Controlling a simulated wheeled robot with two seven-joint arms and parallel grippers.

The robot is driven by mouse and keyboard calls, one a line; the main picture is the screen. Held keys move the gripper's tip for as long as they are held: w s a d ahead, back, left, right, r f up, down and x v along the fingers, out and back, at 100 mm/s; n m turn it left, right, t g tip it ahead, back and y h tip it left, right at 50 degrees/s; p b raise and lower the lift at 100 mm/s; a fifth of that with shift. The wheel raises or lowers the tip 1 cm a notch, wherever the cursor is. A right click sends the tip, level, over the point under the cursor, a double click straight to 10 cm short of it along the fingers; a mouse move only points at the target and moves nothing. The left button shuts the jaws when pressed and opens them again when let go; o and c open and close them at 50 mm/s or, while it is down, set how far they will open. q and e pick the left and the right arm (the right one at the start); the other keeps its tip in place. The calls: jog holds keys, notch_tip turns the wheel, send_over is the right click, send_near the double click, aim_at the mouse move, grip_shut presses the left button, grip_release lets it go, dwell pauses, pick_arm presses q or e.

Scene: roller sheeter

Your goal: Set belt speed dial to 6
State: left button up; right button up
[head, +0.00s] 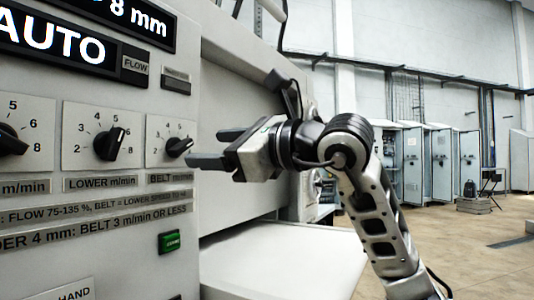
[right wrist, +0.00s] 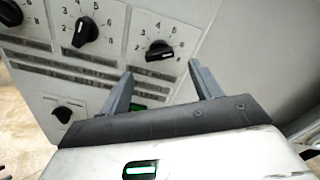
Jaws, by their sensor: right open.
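The belt speed dial (head: 178,147) is a black knob on a light plate, the rightmost of the dial row, above a label starting "BELT". Its knob points to the right and slightly up in the head view; I cannot read the exact number it marks. It also shows in the right wrist view (right wrist: 158,51), beyond my fingertips. My right gripper (head: 210,147) is open and empty, just right of the dial and apart from it. In the right wrist view its two fingers (right wrist: 160,78) point toward the dial's plate. My left gripper is not in view.
The lower dial (head: 108,144) and another dial (head: 10,140) sit left of the belt dial. A green button (head: 170,242) is below. A white table surface (head: 280,265) extends under my right arm. Grey cabinets (head: 440,160) stand far back on the right.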

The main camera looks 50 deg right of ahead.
pick_arm(q)
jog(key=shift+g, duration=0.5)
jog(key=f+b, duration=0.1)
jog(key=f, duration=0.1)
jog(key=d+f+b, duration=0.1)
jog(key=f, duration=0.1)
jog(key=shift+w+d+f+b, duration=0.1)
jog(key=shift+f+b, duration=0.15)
jog(key=shift+b, duration=0.1)
pick_arm(e)
jog(key=v, duration=1)
jog(key=shift+s, duration=0.25)
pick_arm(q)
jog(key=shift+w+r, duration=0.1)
pick_arm(e)
jog(key=shift+d, duration=0.1)
